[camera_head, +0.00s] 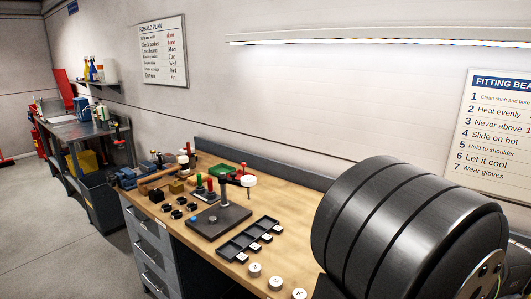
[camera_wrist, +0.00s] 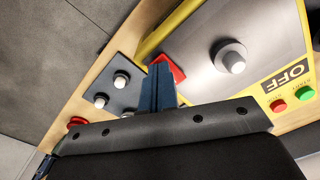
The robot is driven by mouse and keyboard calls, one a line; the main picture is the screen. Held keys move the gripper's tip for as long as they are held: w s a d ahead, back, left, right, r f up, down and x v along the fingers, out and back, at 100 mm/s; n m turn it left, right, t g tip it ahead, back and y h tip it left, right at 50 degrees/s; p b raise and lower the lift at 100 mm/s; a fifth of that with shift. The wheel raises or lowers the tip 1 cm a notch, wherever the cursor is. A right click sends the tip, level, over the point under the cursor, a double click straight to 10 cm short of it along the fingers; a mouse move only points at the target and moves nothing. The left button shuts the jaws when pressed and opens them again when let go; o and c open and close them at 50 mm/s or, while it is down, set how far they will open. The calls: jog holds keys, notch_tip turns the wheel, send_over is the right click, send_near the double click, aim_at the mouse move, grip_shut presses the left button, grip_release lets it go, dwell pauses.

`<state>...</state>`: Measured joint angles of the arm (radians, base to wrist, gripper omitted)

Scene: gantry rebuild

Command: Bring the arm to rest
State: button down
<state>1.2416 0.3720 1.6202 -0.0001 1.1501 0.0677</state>
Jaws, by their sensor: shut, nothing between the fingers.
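My gripper (camera_wrist: 158,80) shows in the wrist view as dark blue fingers beyond a wide black bracket. The fingers are together and empty. They stand over the edge of a light wooden surface, close to a red piece (camera_wrist: 172,68); whether they touch it I cannot tell. In the head view the gripper is not visible. Large black rounded links of my own arm fill the lower right there and hide part of the bench.
The workbench (camera_head: 225,258) carries a dark plate (camera_head: 217,221), a compartment tray (camera_head: 248,239) and several small parts.

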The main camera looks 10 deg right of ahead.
jog(key=shift+r, duration=4.3)
jog(key=w+a+n+t+h, duration=0.1)
jog(key=w+a, duration=0.3)
jog(key=a, duration=0.6)
jog(key=w+a+n+h, duration=0.1)
jog(key=w+a+n, duration=0.2)
jog(key=a, duration=0.7)
jog(key=shift+w+a+r+n+t, duration=0.2)
jog(key=shift+w+r+n+t, duration=0.2)
jog(key=shift+n, duration=0.2)
